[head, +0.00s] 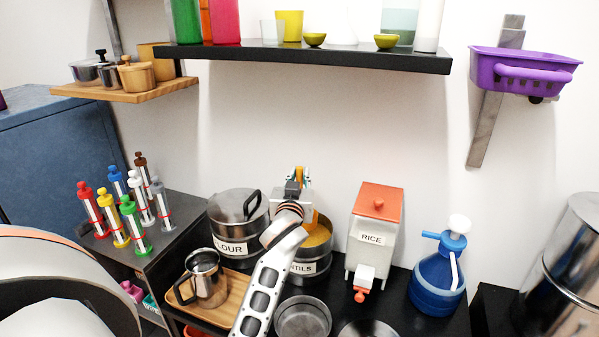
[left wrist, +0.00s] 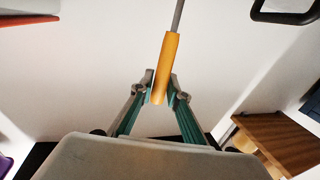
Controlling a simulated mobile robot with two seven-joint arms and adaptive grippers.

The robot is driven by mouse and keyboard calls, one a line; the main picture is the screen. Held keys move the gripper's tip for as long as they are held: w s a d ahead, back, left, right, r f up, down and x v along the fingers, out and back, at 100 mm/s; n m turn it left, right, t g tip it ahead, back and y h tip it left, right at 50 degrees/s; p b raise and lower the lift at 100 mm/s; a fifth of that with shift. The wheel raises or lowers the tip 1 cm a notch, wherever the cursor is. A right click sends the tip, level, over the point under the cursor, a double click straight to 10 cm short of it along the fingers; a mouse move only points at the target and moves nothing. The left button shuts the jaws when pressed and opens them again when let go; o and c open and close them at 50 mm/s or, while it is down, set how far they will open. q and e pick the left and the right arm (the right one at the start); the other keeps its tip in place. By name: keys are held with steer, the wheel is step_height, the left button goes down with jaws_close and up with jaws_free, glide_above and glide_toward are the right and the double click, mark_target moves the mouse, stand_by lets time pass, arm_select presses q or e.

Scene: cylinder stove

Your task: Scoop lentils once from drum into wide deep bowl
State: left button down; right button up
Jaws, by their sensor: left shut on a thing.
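The lentils drum (head: 308,268), a dark metal drum with a partly hidden label ending in "TILS", stands on the black counter with orange lentils (head: 321,236) inside. My left gripper (head: 296,187) is above it, shut on the orange handle (left wrist: 168,62) of a utensil. A grey shaft (left wrist: 177,15) continues from this handle; the utensil's head is hidden in the head view by my arm and gripper. Two round metal vessels stand at the front: one in the middle (head: 303,318) and one to its right (head: 368,329), cut off. I cannot tell which is the wide deep bowl. My right gripper is not in view.
The lidded flour drum (head: 238,218) stands left of the lentils, with a metal jug (head: 204,277) on a wooden tray (head: 237,292) nearby. The rice dispenser (head: 374,229) and blue bottle (head: 438,275) stand right. A black shelf (head: 310,57) hangs above.

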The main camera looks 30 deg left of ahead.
arm_select(q)
steer(key=shift+f+b, duration=0.45)
steer(key=shift+f, duration=0.8)
step_height(320, 180, down, 2)
steer(key=shift+b, duration=0.95)
steer(key=shift+f+b, duration=1.7)
steer(key=shift+f, duration=0.95)
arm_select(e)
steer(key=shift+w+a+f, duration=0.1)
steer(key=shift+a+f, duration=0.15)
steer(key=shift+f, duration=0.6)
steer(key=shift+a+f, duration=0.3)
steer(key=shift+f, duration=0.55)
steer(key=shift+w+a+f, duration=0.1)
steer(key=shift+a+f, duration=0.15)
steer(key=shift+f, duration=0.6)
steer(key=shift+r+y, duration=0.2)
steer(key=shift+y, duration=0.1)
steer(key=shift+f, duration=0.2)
